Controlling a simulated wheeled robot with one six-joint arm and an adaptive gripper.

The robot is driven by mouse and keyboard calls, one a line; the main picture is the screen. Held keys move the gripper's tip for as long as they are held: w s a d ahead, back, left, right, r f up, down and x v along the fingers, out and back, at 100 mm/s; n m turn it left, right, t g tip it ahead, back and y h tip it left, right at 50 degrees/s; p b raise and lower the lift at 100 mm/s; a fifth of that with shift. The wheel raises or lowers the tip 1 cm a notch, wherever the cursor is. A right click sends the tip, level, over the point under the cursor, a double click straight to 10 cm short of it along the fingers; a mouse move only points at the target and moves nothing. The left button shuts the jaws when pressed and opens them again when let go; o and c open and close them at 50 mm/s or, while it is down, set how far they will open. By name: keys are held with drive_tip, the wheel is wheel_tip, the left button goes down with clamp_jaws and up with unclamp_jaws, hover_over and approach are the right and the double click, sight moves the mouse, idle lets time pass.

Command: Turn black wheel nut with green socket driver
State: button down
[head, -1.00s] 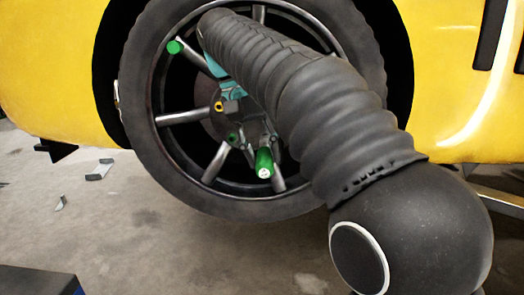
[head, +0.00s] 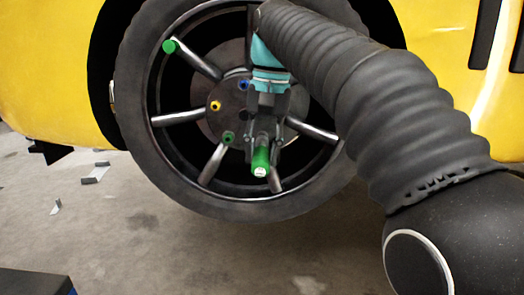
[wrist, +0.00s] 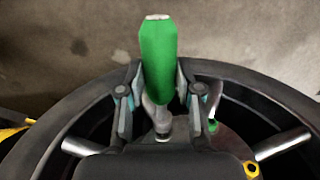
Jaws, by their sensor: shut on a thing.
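The green socket driver (head: 261,159) is in front of the lower part of the wheel hub, its green handle pointing outward and a little down. My gripper (head: 265,143) is shut on it from above, with a finger on each side. In the wrist view the driver (wrist: 159,55) stands between my gripper's fingers (wrist: 160,95), and its metal shaft runs down toward the hub. The black wheel nut cannot be made out; the driver and gripper cover that part of the hub, so I cannot tell whether the socket sits on it.
The wheel's tyre (head: 140,165) surrounds metal spokes. The hub shows a yellow nut (head: 216,106), a blue nut (head: 243,85) and a dark green nut (head: 229,137). A green-ended piece (head: 170,46) is at the upper-left rim. Yellow bodywork (head: 50,70) flanks the wheel.

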drive_tip(key=shift+d+f+y+b, duration=0.25)
drive_tip(key=shift+y+b, duration=0.3)
drive_tip(key=shift+y, duration=0.45)
drive_tip(key=shift+d+y+b, duration=0.15)
drive_tip(key=shift+y+b, duration=0.4)
drive_tip(key=shift+y, duration=0.65)
drive_tip(key=shift+r, duration=0.15)
drive_tip(key=shift+y, duration=0.3)
drive_tip(key=shift+d+f+y+b, duration=0.25)
drive_tip(key=shift+f+y+b, duration=0.15)
drive_tip(key=shift+y+b, duration=0.65)
drive_tip(key=shift+f+y+b, duration=0.1)
drive_tip(key=shift+y+b, duration=0.5)
drive_tip(key=shift+y, duration=0.25)
drive_tip(key=shift+r+y, duration=0.25)
drive_tip(key=shift+y, duration=0.25)
